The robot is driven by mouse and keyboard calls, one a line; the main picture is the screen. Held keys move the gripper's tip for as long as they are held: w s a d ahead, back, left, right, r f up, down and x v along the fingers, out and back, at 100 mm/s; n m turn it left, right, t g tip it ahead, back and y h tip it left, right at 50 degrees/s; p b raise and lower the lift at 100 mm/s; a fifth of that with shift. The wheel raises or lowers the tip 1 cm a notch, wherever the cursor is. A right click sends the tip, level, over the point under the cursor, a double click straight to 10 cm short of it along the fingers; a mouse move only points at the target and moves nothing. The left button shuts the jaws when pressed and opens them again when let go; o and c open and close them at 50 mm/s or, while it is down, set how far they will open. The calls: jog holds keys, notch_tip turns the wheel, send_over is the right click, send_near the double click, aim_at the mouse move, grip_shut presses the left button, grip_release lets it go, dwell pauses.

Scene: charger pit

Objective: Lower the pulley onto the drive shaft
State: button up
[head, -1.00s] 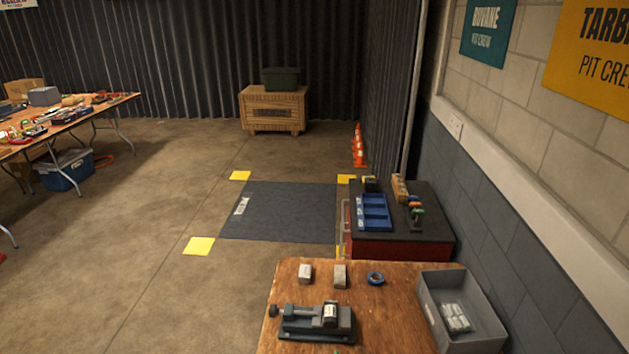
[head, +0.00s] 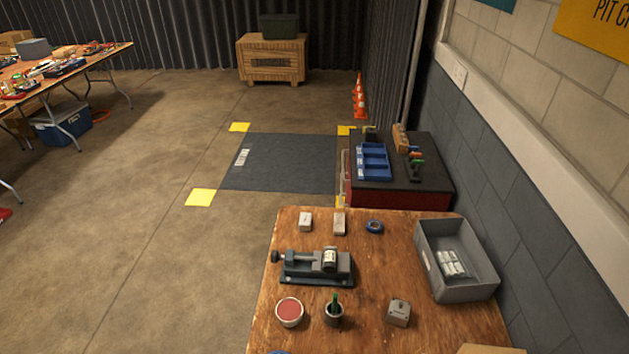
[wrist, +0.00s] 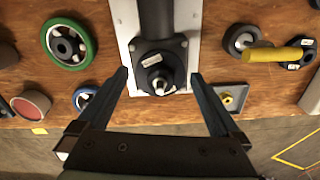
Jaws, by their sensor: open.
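My gripper (wrist: 160,73) is open and empty in the wrist view; the head view does not show it. Between and beyond its fingertips is a dark motor-like unit with a square flange (wrist: 170,50) on a pale plate. A short bright-tipped shaft (wrist: 159,86) stands at its middle, bare. A green-rimmed wheel with a dark hub (wrist: 88,39) lies on the wooden table to the left, apart from the fingers. It may be the pulley; I cannot tell for certain. A smaller dark round part (wrist: 231,37) lies to the right.
The wrist view also shows a blue ring (wrist: 78,97), a red-topped tin (wrist: 31,105) and a yellow handle (wrist: 273,54). In the head view the wooden table (head: 375,275) holds a vise (head: 306,267) and a grey bin (head: 428,262). Open floor (head: 150,270) lies left.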

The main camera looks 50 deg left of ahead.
notch_tip(320, 180, up, 12)
jog(key=shift+f, duration=0.2)
dwell(0.4)
jog(key=w+a+r+m+t+y, duration=0.25)
jog(key=w+r+m+t, duration=0.4)
jog(key=w+r, duration=0.8)
jog(key=w+d+r+m+t+y+b, duration=0.1)
jog(key=w+d+r+m+t, duration=0.15)
jog(key=w+r, duration=0.4)
jog(key=w+d+r+m+t+y, duration=0.15)
jog(key=w+r+m+t, duration=0.25)
jog(key=r, duration=0.5)
jog(key=s+d+r+m+t+h, duration=0.1)
jog(key=d+r+m+t, duration=0.25)
jog(key=r, duration=0.55)
jog(key=s+d+r+m+t+h, duration=0.1)
jog(key=d+r+m+t, duration=0.25)
jog(key=r, duration=0.55)
jog(key=s+d+r+m+t+h, duration=0.1)
jog(key=d+r+m+t, duration=0.3)
jog(key=r, duration=0.6)
jog(key=s+d+r+m+t+h+b, duration=0.1)
jog(key=s+d+r+m+t+h, duration=0.1)
jog(key=s+d+r, duration=0.3)
notch_tip(320, 180, up, 4)
jog(key=s+t, duration=0.1)
jog(key=s, duration=0.2)
